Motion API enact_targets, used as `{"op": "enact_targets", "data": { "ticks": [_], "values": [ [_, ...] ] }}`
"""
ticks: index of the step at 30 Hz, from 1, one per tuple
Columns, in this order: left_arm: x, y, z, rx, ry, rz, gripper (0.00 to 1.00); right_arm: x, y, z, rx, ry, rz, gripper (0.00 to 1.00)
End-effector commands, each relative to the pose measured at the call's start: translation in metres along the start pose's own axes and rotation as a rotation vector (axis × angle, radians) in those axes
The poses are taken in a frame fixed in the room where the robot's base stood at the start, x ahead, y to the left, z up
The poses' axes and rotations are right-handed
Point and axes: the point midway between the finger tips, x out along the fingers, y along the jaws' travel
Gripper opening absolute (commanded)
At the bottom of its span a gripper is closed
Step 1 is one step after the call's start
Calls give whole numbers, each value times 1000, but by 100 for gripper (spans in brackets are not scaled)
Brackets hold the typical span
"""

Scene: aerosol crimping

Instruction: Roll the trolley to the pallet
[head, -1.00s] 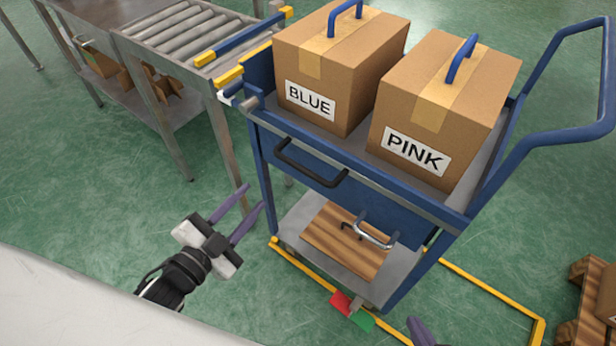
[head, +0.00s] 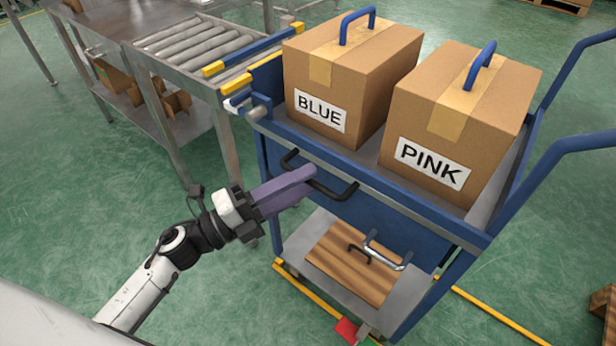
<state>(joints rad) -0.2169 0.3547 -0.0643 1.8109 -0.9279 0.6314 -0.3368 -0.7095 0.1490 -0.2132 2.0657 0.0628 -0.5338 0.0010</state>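The blue trolley (head: 400,232) stands at right of centre, its push handle (head: 575,145) at the right. Its top shelf carries two cardboard boxes, labelled BLUE (head: 345,75) and PINK (head: 455,125). A black handle (head: 341,193) is on its near side. My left gripper (head: 312,180) has its purple fingers at this black handle, covering its middle. The fingers overlap in this view, so whether they are closed on it is unclear. My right gripper is out of view. A wooden pallet (head: 560,5) shows at the far top right; another wooden edge (head: 606,318) shows at lower right.
A roller conveyor (head: 190,45) with a metal frame stands close to the trolley's left. A wooden board with a metal handle (head: 345,262) lies on the lower shelf. Yellow floor lines (head: 310,300) run around the trolley. Green floor is open at left.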

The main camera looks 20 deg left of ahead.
Motion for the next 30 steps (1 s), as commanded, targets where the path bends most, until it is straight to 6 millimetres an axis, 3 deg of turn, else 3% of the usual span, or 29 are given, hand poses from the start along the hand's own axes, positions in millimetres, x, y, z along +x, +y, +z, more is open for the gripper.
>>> {"op": "enact_targets", "data": {
  "ticks": [4, 13, 14, 19, 30],
  "values": [
    [13, 0, 0, 0, 0, 0, 29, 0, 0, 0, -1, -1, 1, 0],
    [16, 0, 0, -1, -1, 1, 29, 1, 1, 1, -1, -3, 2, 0],
    [16, 0, 0, -1, -1, 1, 28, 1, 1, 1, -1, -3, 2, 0],
    [16, 0, 0, -1, -1, 1, 0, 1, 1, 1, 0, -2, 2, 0],
    [20, 1, -2, -1, -1, 1, 0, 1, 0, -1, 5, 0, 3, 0]
  ]
}}
